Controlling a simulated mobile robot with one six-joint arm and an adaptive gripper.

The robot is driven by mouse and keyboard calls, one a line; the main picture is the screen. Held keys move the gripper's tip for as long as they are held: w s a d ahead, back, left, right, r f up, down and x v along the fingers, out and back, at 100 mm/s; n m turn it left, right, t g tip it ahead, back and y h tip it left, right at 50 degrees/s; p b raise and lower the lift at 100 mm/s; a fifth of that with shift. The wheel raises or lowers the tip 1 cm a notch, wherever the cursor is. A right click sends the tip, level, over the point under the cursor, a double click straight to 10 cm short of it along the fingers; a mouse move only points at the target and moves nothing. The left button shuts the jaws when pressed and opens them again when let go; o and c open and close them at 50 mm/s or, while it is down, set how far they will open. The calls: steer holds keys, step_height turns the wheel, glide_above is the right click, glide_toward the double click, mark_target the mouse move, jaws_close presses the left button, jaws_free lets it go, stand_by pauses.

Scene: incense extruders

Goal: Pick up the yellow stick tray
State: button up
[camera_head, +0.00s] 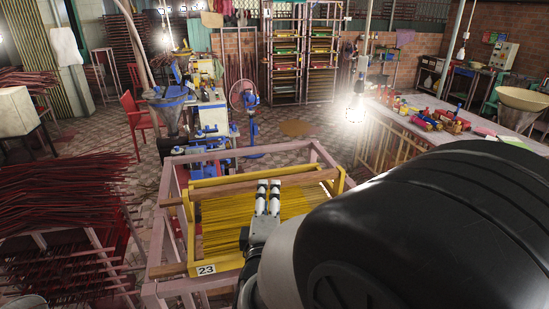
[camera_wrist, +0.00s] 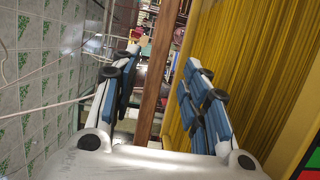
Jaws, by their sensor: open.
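The yellow stick tray (camera_head: 205,268) is a yellow frame filled with thin yellow sticks, with a "23" label at its near left corner. It rests on a pale pink stand in the middle of the head view. In the wrist view its sticks (camera_wrist: 235,60) fill the right side. My gripper (camera_head: 268,184) is over the tray, its two fingers pointing toward the far side. In the wrist view my gripper (camera_wrist: 160,62) is open and empty, with a brown wooden bar (camera_wrist: 153,70) showing between the fingers. I cannot tell any contact. My arm hides the tray's near right part.
The pink stand (camera_head: 158,235) surrounds the tray. Dark red sticks (camera_head: 60,210) crowd the left. A long table (camera_head: 400,122) with colourful bundles stands at the right. A blue machine (camera_head: 205,125) and a fan (camera_head: 245,95) stand behind. Tiled floor shows between them.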

steer(key=w, duration=0.5)
steer(key=shift+w+a+r, duration=0.1)
steer(key=shift+w+a, duration=0.15)
steer(key=shift+w, duration=0.15)
steer(key=shift+c, duration=0.4)
jaws_close()
steer(key=shift+r, duration=0.15)
